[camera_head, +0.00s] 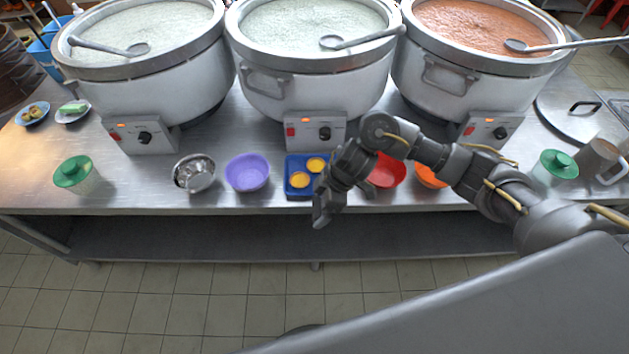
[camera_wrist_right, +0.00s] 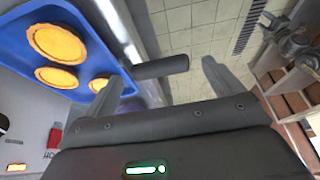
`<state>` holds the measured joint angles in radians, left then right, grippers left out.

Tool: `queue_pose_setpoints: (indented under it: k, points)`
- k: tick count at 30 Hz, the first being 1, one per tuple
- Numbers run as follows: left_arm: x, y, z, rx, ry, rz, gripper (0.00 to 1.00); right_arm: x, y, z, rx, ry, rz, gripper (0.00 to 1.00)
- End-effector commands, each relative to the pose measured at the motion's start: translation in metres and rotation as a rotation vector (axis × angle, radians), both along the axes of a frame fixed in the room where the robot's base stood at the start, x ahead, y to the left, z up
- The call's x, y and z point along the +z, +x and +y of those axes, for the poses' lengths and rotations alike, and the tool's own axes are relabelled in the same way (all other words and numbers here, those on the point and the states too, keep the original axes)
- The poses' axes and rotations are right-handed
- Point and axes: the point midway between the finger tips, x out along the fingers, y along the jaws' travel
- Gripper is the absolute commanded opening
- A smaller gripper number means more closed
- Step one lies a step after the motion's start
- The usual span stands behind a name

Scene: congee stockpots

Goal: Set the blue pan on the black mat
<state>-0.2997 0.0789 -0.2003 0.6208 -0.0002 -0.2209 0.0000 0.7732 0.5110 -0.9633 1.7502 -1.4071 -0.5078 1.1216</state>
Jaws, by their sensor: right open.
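The blue pan (camera_head: 290,192) is a rectangular blue tray holding yellow tarts. It lies at the counter's front edge, below the middle pot. In the right wrist view the blue pan (camera_wrist_right: 88,88) fills the upper left, and a dark cylindrical handle (camera_wrist_right: 160,67) sticks out from its side. My right gripper (camera_head: 322,212) is at the pan's front right corner, pointing down by the counter edge. In the wrist view its open fingers (camera_wrist_right: 163,76) stand apart on either side of the handle's line; contact cannot be told. I see no black mat. My left gripper is out of view.
Three large pots (camera_head: 310,75) stand along the back. A steel bowl (camera_head: 194,173) and purple bowl (camera_head: 247,172) are left of the pan; a red bowl (camera_head: 386,172) and orange bowl (camera_head: 431,176) are right. The front-left counter has free room.

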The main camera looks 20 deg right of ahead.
Motion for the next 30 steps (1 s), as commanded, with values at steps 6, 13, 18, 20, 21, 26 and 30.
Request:
queue_pose_setpoints:
  k: [6, 13, 18, 20, 21, 26, 30]
  points:
    - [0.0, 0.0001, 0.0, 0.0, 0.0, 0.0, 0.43, -0.0002, 0.0004, 0.0002, 0.0, 0.001, -0.001, 0.91]
    - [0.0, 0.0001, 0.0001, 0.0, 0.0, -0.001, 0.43, 0.0, 0.0003, 0.0001, 0.0, 0.001, -0.001, 0.61]
    - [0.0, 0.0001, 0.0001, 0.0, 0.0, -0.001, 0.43, 0.0, 0.0003, 0.0001, -0.001, 0.001, 0.0, 0.39]
    - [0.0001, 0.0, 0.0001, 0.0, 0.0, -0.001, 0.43, 0.0007, 0.0008, 0.0004, -0.001, 0.001, -0.002, 0.34]
    - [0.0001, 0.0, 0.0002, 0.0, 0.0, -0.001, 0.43, 0.0007, 0.0007, 0.0004, 0.0, 0.002, -0.001, 0.33]
    - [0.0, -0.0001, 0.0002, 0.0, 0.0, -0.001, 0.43, 0.0005, 0.0005, 0.0006, 0.0, 0.002, 0.0, 0.33]
    - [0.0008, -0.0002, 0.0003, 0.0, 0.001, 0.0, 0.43, 0.0042, 0.0006, 0.0007, 0.0, 0.002, 0.0, 0.33]
